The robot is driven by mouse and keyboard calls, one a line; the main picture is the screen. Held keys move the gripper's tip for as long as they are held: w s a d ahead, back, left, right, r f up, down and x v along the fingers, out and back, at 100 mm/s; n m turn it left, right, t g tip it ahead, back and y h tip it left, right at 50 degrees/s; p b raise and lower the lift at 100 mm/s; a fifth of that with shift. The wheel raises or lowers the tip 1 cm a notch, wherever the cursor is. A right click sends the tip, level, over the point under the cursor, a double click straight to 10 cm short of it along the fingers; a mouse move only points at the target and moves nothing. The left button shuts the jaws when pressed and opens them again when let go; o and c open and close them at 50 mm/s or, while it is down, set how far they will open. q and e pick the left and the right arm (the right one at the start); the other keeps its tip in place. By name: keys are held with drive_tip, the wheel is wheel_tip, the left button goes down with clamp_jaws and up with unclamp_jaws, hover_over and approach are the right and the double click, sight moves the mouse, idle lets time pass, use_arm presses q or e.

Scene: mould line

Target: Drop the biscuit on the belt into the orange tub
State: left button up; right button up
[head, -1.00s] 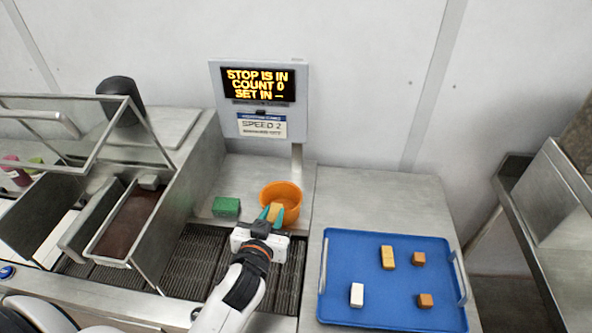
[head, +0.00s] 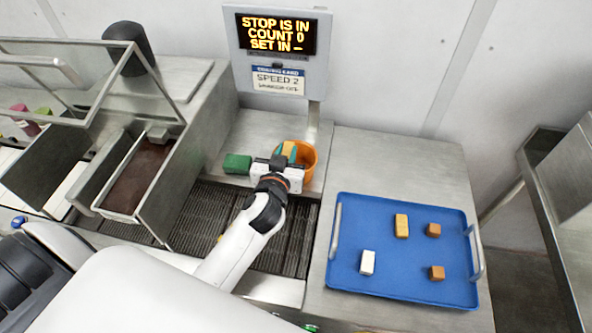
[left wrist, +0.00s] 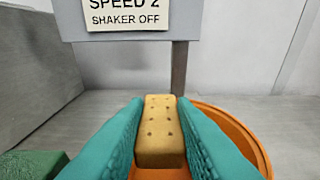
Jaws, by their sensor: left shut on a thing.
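The biscuit (left wrist: 160,132) is a tan block with small holes, held between the teal fingers of my left gripper (head: 286,158). The biscuit also shows in the head view (head: 289,149). The orange tub (head: 309,158) stands on the steel ledge behind the belt (head: 200,213). The gripper and biscuit are at the tub's left side in the head view, hiding part of it. In the left wrist view the tub's rim (left wrist: 262,152) shows behind and below the fingers. I cannot tell whether the biscuit is below the rim. My right gripper is not in view.
A green block (head: 237,163) lies on the ledge left of the tub. A display post (head: 277,50) stands behind. A blue tray (head: 400,280) with several small blocks is at right. A chocolate-coloured trough (head: 140,178) and clear guard (head: 120,75) are at left.

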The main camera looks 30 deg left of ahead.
use_arm(q)
drive_tip(key=shift+f, duration=0.1)
drive_tip(key=o, duration=1)
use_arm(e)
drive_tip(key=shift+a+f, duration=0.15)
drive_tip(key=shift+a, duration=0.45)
use_arm(q)
drive_tip(key=shift+s, duration=0.1)
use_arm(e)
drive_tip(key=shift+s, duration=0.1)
use_arm(q)
drive_tip(key=shift+s+d, duration=0.15)
drive_tip(key=shift+s, duration=0.1)
drive_tip(key=b+v, duration=0.3)
drive_tip(key=v, duration=0.8)
drive_tip(key=shift+s, duration=0.15)
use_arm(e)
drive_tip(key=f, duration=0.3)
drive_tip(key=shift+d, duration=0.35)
